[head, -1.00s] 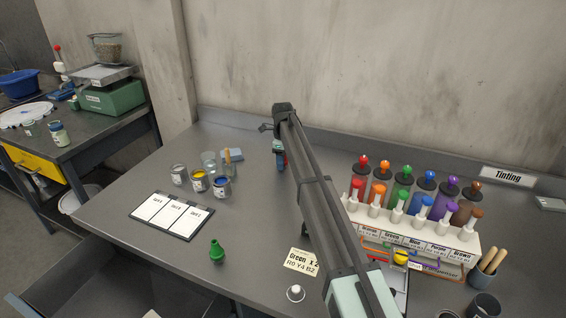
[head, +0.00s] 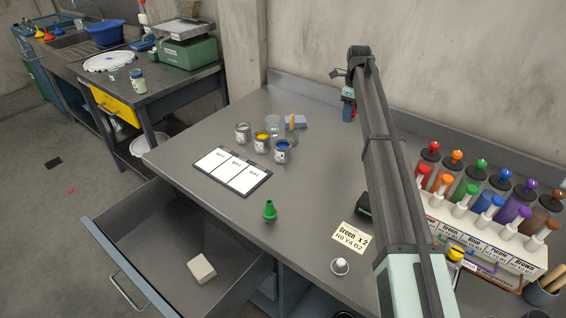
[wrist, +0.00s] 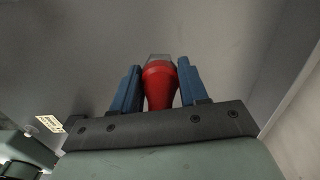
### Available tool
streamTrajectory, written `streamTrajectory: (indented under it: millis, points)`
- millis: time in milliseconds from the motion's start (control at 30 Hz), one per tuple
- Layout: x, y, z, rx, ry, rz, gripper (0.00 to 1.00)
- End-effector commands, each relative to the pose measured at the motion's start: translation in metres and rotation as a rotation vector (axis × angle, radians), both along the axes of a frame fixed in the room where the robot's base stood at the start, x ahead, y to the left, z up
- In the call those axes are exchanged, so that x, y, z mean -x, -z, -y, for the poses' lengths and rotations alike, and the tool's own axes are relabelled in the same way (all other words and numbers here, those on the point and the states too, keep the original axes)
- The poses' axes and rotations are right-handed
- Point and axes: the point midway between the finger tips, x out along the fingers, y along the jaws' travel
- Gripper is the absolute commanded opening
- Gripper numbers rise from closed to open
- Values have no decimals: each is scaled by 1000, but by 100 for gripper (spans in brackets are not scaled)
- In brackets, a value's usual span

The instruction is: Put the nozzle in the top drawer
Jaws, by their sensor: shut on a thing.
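My gripper (head: 349,107) is at the back of the bench, partly hidden by my arm. In the wrist view my gripper (wrist: 159,75) has its blue fingers on either side of a red tapered piece (wrist: 159,88) with a grey end, and is shut on it. I cannot tell for sure that this piece is the nozzle. A green nozzle-shaped piece (head: 270,211) stands upright on the bench near the front edge, well apart from my gripper. A drawer (head: 130,222) under the bench is pulled open at the lower left, with a pale block (head: 201,269) inside.
A rack of coloured bottles (head: 485,225) stands at the right. A paper label (head: 353,238) and a small white knob-like item (head: 339,266) lie near the front.

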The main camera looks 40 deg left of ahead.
Motion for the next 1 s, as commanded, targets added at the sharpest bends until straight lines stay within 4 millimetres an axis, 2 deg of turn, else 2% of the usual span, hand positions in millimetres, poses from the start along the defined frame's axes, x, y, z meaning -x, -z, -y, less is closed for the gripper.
streamTrajectory:
  millis: [267, 533, 833, 967, 1000]
  points:
    - [0, -12, 0, 0, 0, 0, 13]
    - [-1, -55, -1, -1, 0, 1, 13]
    - [67, -56, -28, 0, -51, 0, 13]
    - [112, -58, -44, 0, -85, 0, 13]
    - [129, -59, -49, 0, -97, 0, 13]
